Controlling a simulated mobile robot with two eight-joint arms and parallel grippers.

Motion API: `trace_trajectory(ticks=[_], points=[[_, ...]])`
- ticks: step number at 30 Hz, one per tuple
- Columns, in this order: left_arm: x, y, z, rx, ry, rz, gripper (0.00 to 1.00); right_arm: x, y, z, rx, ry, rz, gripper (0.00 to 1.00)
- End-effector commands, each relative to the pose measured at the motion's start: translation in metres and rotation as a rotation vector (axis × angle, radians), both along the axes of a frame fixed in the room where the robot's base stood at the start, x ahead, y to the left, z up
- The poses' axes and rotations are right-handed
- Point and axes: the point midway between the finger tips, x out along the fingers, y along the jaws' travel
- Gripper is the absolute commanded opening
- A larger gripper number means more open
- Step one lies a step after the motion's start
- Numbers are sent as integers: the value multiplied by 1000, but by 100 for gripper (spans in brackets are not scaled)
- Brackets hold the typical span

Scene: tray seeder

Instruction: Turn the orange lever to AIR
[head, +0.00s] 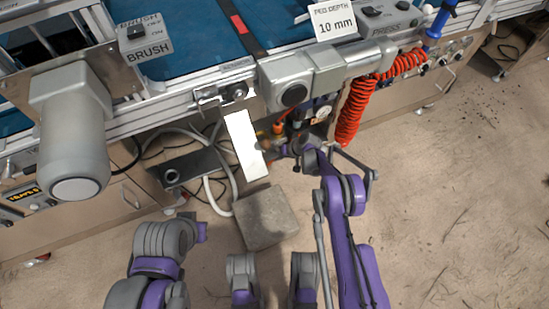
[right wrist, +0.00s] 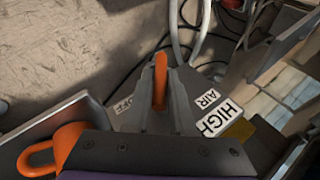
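The orange lever (right wrist: 160,78) stands upright in the middle of the right wrist view. OFF (right wrist: 122,105) is printed on a label to its left and AIR (right wrist: 208,98) on one to its right. The lever points between the two labels. My right gripper (right wrist: 164,100) has its grey fingers close on both sides of the lever and appears shut on it; the lever's lower part is hidden. In the head view my right gripper (head: 284,149) is below the machine's front rail, among small fittings.
A HIGH label (right wrist: 220,117) is beside AIR. An orange loop (right wrist: 50,150) is at lower left of the right wrist view. In the head view, a coiled red hose (head: 350,115) hangs right of my gripper, and a white panel (head: 244,143) is just left. Cables and a grey block (head: 265,217) lie below.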

Motion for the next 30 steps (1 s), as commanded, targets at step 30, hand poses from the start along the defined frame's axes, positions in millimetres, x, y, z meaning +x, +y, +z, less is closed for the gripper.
trace_trajectory(ticks=[30], points=[[-4,0,19,0,0,0,0,-16,-57,76,-1,1,-1,48]])
